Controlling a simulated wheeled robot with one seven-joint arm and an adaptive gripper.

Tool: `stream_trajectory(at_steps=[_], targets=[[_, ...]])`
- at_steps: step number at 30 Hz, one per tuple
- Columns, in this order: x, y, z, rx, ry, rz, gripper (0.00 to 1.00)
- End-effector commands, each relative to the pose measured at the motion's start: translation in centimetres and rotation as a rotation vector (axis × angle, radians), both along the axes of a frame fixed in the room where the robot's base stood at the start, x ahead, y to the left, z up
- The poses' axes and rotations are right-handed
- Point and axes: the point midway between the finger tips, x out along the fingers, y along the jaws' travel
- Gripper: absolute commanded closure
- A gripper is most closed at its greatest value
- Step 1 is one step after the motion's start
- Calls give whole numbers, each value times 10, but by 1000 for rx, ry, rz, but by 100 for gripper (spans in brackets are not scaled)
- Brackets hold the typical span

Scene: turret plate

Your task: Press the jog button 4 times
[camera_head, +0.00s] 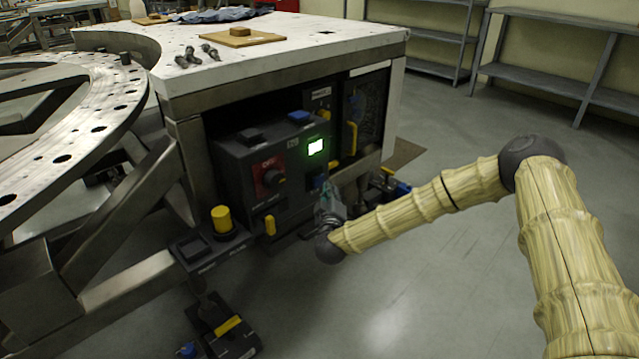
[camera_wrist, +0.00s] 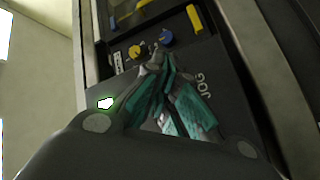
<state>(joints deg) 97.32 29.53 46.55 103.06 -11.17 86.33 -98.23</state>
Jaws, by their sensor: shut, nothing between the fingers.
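My gripper (camera_head: 326,196) is at the lower right front of the dark control box (camera_head: 232,160), below its lit display. In the wrist view my gripper (camera_wrist: 158,62) has teal-padded fingers that come together at the tips, with nothing held. The white JOG label (camera_wrist: 207,88) shows on the dark panel just right of the fingers. The jog button itself cannot be made out; the fingers cover the panel beside the label. I cannot tell whether the fingertips touch the panel.
The green-lit display (camera_head: 315,146) and a red switch plate (camera_head: 268,178) are on the box. The white-topped bench (camera_head: 300,45) overhangs it. A yellow button (camera_head: 221,218) stands lower left.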

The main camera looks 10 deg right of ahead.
Motion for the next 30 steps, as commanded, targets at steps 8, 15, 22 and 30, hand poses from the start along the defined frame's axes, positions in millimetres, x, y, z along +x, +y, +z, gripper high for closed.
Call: stream_trajectory(at_steps=[8,15,22,30], targets=[[0,0,0,0,0,0,100],[1,1,1,-1,0,1,100],[6,6,1,-1,0,0,100],[7,5,0,0,0,0,100]])
